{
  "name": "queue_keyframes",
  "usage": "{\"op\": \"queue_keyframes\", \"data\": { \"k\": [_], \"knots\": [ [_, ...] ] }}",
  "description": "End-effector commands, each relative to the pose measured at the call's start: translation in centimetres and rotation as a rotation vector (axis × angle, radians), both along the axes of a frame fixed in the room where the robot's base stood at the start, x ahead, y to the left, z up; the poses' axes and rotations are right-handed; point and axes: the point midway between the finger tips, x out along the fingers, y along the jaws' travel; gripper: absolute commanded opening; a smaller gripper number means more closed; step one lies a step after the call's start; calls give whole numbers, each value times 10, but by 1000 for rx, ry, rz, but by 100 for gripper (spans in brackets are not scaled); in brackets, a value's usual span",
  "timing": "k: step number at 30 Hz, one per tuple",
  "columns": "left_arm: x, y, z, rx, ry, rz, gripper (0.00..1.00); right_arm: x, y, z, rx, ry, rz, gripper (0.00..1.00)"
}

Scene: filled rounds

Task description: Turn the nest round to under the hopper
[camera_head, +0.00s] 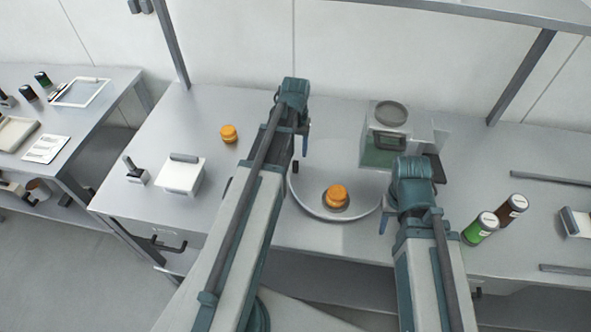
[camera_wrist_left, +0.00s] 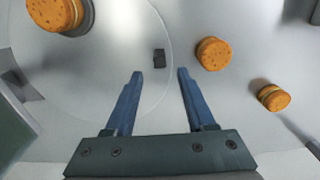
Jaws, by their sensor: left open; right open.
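The turntable (camera_head: 310,205) is a grey disc, and its rim also shows in the left wrist view (camera_wrist_left: 120,35). Its nest, at the disc's front in the head view, holds an orange filled round (camera_head: 337,195); it also shows in the left wrist view (camera_wrist_left: 55,12). The hopper (camera_head: 390,113) stands over the disc's back right. A small dark peg (camera_head: 295,167) sits near the disc's left edge. My left gripper (camera_head: 301,147) is open above that edge; in the wrist view the peg (camera_wrist_left: 159,58) shows just beyond its fingertips. My right gripper (camera_head: 385,220) is open and empty, right of the disc.
One orange round (camera_head: 229,133) stands on the table left of my left arm; the left wrist view shows two off the disc, one nearer (camera_wrist_left: 213,54). A white box (camera_head: 182,175) and a stamp (camera_head: 135,172) stand further left.

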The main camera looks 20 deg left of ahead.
Motion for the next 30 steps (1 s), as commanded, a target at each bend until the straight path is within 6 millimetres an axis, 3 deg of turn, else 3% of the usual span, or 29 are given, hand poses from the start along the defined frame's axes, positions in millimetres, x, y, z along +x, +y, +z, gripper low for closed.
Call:
{"op": "queue_keyframes", "data": {
  "k": [1, 12, 18, 26, 30],
  "knots": [
    [0, 0, -15, 0, 0, 0, 55, 0, 0, -15, 0, 0, 2, 50],
    [0, 0, -63, 0, 0, 0, 55, 0, 0, -63, -1, 0, 2, 50],
    [0, 0, -74, 0, 0, 0, 55, 0, 0, -74, -1, 0, 1, 50],
    [0, 0, -73, 0, 0, 0, 55, 0, 0, -73, -1, 0, 1, 50],
    [0, 0, -73, 0, 0, 0, 33, 0, 0, -73, -1, 0, 1, 50]
  ]
}}
